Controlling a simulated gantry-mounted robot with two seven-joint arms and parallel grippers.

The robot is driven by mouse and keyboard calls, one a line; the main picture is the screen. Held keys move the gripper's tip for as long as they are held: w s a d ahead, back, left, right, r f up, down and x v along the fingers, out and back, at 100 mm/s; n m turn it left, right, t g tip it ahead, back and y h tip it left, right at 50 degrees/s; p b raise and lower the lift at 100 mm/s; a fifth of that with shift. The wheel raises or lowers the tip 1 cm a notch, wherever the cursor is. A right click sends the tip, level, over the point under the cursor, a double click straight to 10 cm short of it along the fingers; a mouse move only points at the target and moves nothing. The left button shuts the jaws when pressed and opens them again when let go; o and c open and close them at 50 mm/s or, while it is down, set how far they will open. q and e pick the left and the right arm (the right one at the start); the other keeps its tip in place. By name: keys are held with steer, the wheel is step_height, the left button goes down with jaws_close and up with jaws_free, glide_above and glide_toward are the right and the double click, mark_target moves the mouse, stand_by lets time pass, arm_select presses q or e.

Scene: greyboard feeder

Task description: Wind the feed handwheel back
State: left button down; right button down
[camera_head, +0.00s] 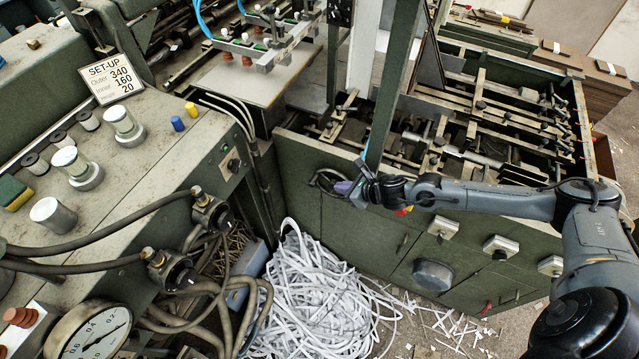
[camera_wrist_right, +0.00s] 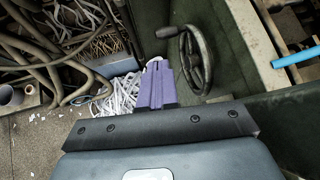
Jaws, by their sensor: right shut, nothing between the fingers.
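The feed handwheel (camera_wrist_right: 204,52) is a dark spoked wheel with a crank knob (camera_wrist_right: 167,32) at its upper left, mounted on the green machine side. In the head view the handwheel (camera_head: 321,176) is small and partly hidden behind my right gripper. My right gripper (camera_head: 343,187) has purple fingers and reaches in from the right, just in front of the wheel. In the right wrist view its fingers (camera_wrist_right: 156,85) are shut together and empty, left of the wheel rim. I see a small gap there; contact in depth is unclear. My left gripper does not show.
A heap of white paper strips (camera_head: 315,290) lies on the floor below the wheel. Hoses (camera_head: 110,265) and a pressure gauge (camera_head: 90,333) are at the lower left. The green cabinet (camera_head: 380,235) has protruding knobs and a round cover (camera_head: 433,275) right of the gripper.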

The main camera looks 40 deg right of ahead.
glide_toward(314, 184)
steer(key=x, duration=0.5)
steer(key=shift+a+f, duration=0.1)
steer(key=shift+a, duration=0.1)
steer(key=shift+x, duration=0.75)
steer(key=shift+w+d, duration=0.1)
steer(key=shift+d, duration=0.1)
